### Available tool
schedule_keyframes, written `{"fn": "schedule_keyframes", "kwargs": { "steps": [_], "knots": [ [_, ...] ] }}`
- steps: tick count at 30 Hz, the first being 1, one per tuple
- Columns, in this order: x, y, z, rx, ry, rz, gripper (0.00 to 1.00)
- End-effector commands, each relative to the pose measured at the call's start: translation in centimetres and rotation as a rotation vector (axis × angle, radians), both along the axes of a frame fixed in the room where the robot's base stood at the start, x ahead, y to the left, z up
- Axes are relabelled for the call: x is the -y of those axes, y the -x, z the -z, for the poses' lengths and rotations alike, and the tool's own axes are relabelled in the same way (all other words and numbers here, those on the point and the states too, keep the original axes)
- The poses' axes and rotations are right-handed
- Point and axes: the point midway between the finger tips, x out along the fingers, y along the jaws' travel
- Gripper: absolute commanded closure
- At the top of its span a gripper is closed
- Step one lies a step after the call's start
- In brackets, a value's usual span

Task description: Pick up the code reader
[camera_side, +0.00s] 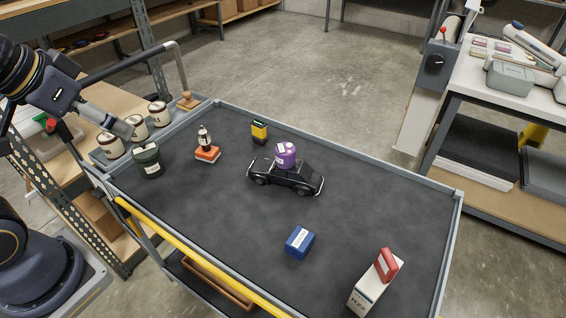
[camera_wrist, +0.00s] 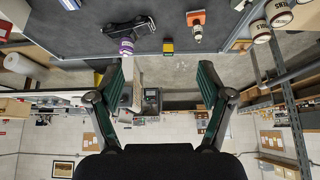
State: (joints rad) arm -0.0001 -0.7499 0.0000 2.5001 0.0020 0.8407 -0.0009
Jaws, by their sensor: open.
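The thing that best fits the code reader is a small yellow and black block (camera_side: 259,131), standing on the dark cart top behind the toy car; I cannot read any label on it. It also shows in the wrist view as a yellow piece with a dark face (camera_wrist: 168,47), near the cart's edge. My gripper (camera_wrist: 165,72) is open and empty in the wrist view, its two fingers wide apart. In that picture the yellow block lies just above the gap between the fingertips, apart from them. In the side view my arm reaches in from the left, well away from the block.
A green canister (camera_side: 148,160), blue box (camera_side: 299,243) and white box (camera_side: 367,290) with a red piece (camera_side: 387,265) stand around.

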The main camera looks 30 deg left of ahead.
Motion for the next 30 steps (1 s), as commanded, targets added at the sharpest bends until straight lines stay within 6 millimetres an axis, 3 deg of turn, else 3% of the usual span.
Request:
{"fn": "schedule_keyframes", "kwargs": {
  "steps": [5,9,14,17,21,25,27,30],
  "knots": [
    [-0.4,-6.5,-4.9,0.340,-0.035,0.011,0.21],
    [-0.9,-14.1,-7.7,0.594,-0.077,0.036,0.21],
    [-1.2,-21.9,-6.7,0.791,-0.096,0.083,0.21],
    [-1.4,-25.3,-3.7,0.858,-0.087,0.109,0.21],
    [-1.9,-28.1,2.7,0.886,-0.050,0.128,0.21],
    [-2.7,-28.6,10.0,0.832,-0.011,0.120,0.21],
    [-3.2,-28.1,14.0,0.768,0.004,0.107,0.21],
    [-3.7,-27.1,18.4,0.681,0.018,0.088,0.21]
  ]
}}
